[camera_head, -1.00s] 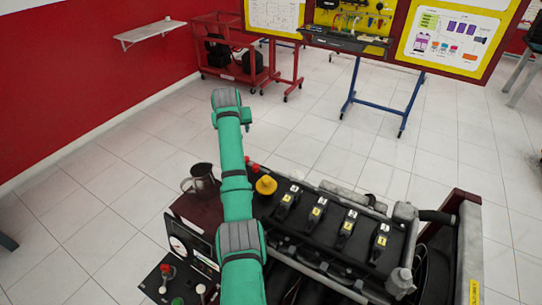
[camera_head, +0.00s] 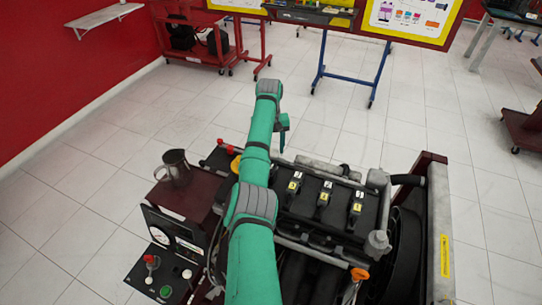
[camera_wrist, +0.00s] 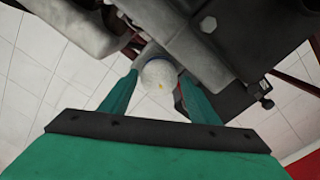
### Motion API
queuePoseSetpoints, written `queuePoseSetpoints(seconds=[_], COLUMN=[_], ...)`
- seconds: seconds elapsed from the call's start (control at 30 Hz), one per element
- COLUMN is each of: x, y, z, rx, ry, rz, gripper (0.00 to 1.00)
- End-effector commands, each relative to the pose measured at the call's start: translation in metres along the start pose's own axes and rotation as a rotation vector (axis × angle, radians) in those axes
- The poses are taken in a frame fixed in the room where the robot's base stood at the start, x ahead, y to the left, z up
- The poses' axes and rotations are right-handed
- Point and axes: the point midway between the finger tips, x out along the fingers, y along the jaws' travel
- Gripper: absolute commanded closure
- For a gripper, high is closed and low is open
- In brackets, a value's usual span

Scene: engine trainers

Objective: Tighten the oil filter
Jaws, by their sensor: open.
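The oil filter (camera_wrist: 159,75) shows in the wrist view as a pale, rounded end with a small yellow mark, under the engine's grey metal parts. My gripper (camera_wrist: 158,88) is open, with one teal finger on each side of the filter. I cannot tell whether either finger touches it.
Grey engine castings (camera_wrist: 215,35) sit close above the fingers, and a dark block with a bolt (camera_wrist: 225,105) is at the right. A metal jug (camera_head: 175,168) stands left of the arm. A gauge panel (camera_head: 175,240) is at the front left. Open tiled floor lies beyond.

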Motion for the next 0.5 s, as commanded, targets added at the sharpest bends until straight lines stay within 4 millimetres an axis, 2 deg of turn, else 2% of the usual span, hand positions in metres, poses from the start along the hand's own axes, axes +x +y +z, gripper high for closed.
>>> queuePoseSetpoints(seconds=[0.03,0.2,0.5], x=[0.009,0.03,0.043], y=[0.0,0.0,0.0], z=[0.001,0.0,0.0], rx=[0.0,0.0,0.001], ry=[-0.003,0.0,0.001], rz=[-0.001,-0.001,0.0], gripper=[0.44,0.44,0.44])
